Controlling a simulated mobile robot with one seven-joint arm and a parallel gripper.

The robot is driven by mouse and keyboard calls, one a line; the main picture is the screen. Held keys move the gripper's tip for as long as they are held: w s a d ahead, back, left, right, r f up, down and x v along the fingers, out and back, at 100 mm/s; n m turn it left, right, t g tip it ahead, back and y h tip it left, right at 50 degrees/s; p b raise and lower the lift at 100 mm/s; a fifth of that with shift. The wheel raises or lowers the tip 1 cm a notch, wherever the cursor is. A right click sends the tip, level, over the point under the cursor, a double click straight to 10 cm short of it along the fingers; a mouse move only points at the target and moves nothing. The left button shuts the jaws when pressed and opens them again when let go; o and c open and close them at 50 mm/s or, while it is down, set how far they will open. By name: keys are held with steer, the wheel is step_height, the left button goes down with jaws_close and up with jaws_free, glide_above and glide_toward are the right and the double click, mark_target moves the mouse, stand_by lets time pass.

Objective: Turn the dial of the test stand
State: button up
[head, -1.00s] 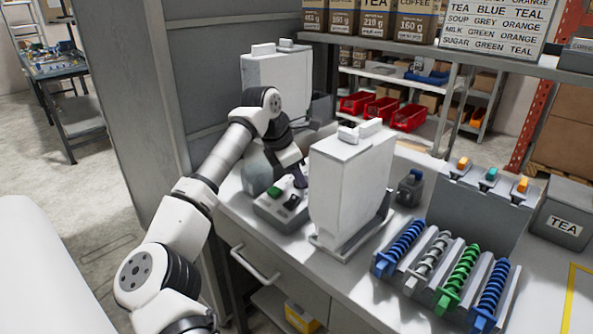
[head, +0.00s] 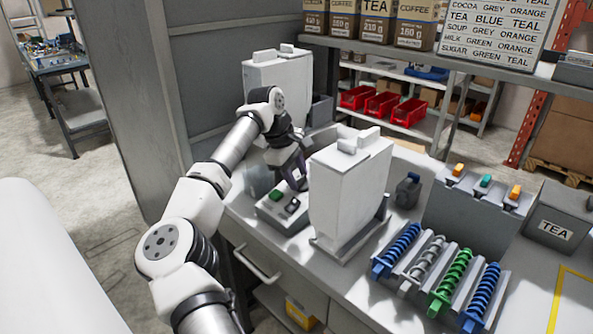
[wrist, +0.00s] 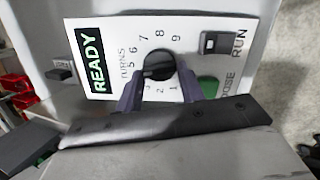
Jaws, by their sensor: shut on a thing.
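The test stand's panel shows in the wrist view with a lit green READY sign (wrist: 90,59), a ring of numbers marked TURNS, a black RUN switch (wrist: 212,43) and a green button (wrist: 208,87). The black round dial (wrist: 158,66) sits inside the ring of numbers. My gripper (wrist: 160,85) has its two purple fingers at the dial's lower sides and is shut on it. In the head view, my gripper (head: 296,170) reaches down behind the grey control box (head: 268,212); the dial is hidden there.
A tall white dispenser (head: 345,195) stands close to the right of the box, another (head: 275,80) behind. Blue, grey and green coils (head: 455,275) lie farther right, near a TEA bin (head: 558,222). A printed list (head: 495,30) hangs above.

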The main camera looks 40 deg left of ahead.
steer(key=shift+w+r+m+p, duration=0.15)
steer(key=shift+m+p, duration=0.25)
steer(key=shift+m, duration=0.7)
steer(key=o, duration=1)
steer(key=b+v, duration=0.1)
steer(key=v, duration=1.2)
steer(key=shift+r, duration=0.35)
steer(key=shift+a, duration=0.15)
